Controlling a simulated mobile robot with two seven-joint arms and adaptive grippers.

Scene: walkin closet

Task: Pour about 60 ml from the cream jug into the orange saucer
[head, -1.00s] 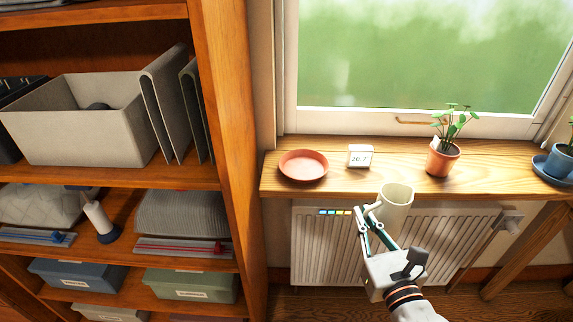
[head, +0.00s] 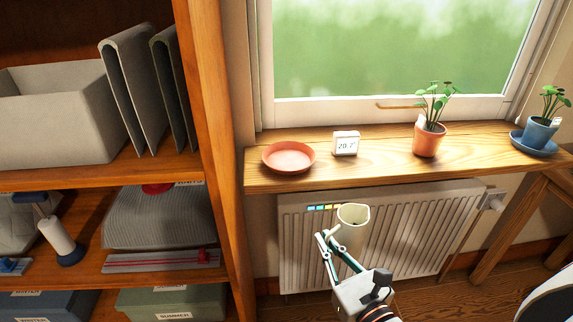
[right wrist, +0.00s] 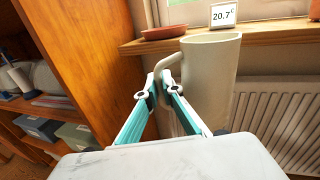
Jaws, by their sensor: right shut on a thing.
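The orange saucer (head: 289,157) lies flat on the left end of the wooden windowsill and looks empty. The cream jug (head: 352,222) is upright in front of the radiator, lower than the sill in the head view. My right gripper (head: 331,240) is shut on the jug's handle, at the jug's left side. In the right wrist view the jug (right wrist: 211,80) stands upright between me and the sill, with the saucer (right wrist: 165,32) behind it to the left. The jug's contents cannot be made out. My left gripper is not in view.
A small white display (head: 345,144) reading 20.7 stands right of the saucer. A potted plant (head: 429,140) and a blue pot on a blue saucer (head: 537,137) stand further right on the sill (head: 385,155). A wooden shelf unit (head: 215,150) rises at the left.

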